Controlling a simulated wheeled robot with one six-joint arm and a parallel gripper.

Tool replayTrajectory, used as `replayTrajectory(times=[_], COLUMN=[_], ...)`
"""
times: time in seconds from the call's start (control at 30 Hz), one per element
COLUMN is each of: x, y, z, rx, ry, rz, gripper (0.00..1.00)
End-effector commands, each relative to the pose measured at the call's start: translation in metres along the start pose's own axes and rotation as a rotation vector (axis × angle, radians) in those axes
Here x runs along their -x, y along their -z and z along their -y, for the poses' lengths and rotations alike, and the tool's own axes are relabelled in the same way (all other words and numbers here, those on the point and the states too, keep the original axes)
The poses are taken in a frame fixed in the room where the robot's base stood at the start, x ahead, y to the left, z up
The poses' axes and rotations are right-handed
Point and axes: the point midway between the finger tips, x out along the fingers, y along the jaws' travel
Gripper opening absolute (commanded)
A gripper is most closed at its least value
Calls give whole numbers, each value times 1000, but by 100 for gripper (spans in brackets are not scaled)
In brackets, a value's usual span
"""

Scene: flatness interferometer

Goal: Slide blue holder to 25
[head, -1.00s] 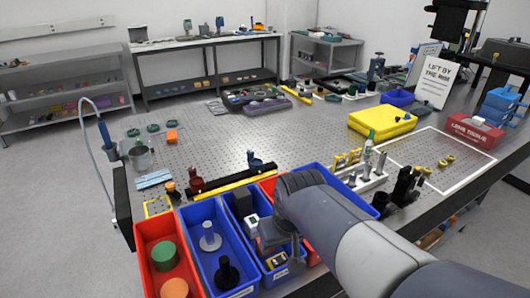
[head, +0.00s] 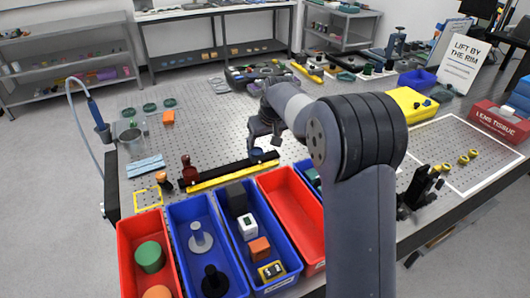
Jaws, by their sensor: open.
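The blue holder (head: 257,154) sits near the right end of a black rail (head: 225,168) on the perforated table. A yellow scale strip (head: 230,176) runs along the rail's near side; its numbers are too small to read. A dark red holder (head: 189,173) stands near the rail's left end. My gripper (head: 263,143) is open, pointing down above or just behind the blue holder. It partly hides the holder, and I cannot tell whether they touch.
Red and blue bins (head: 203,245) with several parts stand along the near edge, close to the rail. My arm crosses the right side and hides part of the table. A yellow tray (head: 412,103) lies back right. The table behind the rail's left half is mostly clear.

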Motion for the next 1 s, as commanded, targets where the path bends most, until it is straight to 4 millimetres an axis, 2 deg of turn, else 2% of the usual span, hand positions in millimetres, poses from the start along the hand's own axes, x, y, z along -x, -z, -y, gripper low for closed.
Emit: replayTrajectory(times=[0.5, 0.7, 1.0], x=[-85, -100, -102], y=[-1, 0, -1], z=[0, 0, 0], rx=[-1, -1, -1], ry=[0, -1, -1], rz=[3, 1, 0], gripper=[65, 65, 65])
